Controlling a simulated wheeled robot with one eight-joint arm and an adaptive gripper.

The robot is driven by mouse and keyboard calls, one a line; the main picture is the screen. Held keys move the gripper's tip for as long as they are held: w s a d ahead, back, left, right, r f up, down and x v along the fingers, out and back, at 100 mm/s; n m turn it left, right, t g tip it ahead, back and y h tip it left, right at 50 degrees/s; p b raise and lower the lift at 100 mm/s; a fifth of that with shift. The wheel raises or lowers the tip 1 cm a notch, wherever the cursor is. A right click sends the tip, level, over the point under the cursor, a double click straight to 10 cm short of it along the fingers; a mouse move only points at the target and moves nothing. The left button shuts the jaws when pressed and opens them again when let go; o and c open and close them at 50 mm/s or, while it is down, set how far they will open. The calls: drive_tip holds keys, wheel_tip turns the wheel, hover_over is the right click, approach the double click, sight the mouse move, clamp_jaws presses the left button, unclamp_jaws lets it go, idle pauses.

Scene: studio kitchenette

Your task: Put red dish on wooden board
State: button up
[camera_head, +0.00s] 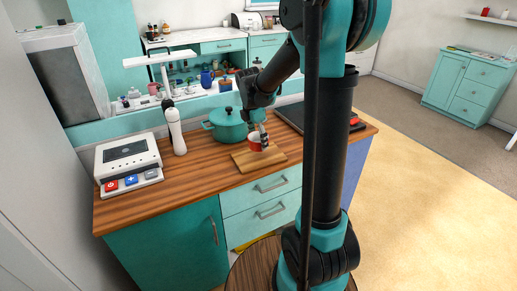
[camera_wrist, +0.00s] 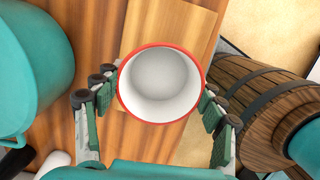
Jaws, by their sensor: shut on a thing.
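The red dish (camera_head: 254,140) is a small round bowl, red outside, with a white inside and a red rim in the wrist view (camera_wrist: 163,84). My gripper (camera_head: 263,136) is shut on it, with the fingers (camera_wrist: 158,96) on opposite sides of the rim. The dish is upright and its inside looks empty. The wooden board (camera_head: 245,165) lies on the counter near the front edge. In the wrist view the paler board (camera_wrist: 140,140) shows beneath the dish. The dish is over the board's far part; I cannot tell whether it touches.
A teal lidded pot (camera_head: 228,126) stands close behind and left of the board and fills the left of the wrist view (camera_wrist: 30,65). A white bottle (camera_head: 175,130) and a white appliance with buttons (camera_head: 128,162) stand farther left. The counter's front left is clear.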

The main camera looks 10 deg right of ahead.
drive_tip(key=shift+f, duration=2.05)
drive_tip(key=shift+f, duration=0.1)
drive_tip(key=o, duration=1.4)
wheel_tip(320, 180, up, 12)
drive_tip(key=a, duration=0.2)
drive_tip(key=shift+s+d+f+m+t+y, duration=0.3)
drive_tip(key=shift+s+d+f+m+t, duration=0.5)
drive_tip(key=shift+s+f+m, duration=2.2)
drive_tip(key=shift+s+d+f+m+t+y, duration=0.35)
drive_tip(key=shift+s+d+f+m, duration=1.15)
drive_tip(key=shift+s+m, duration=2.8)
drive_tip(key=shift+s+d+f+m+t+y, duration=0.25)
drive_tip(key=shift+s+d+f+m+t, duration=0.45)
drive_tip(key=shift+s+f+m, duration=2.4)
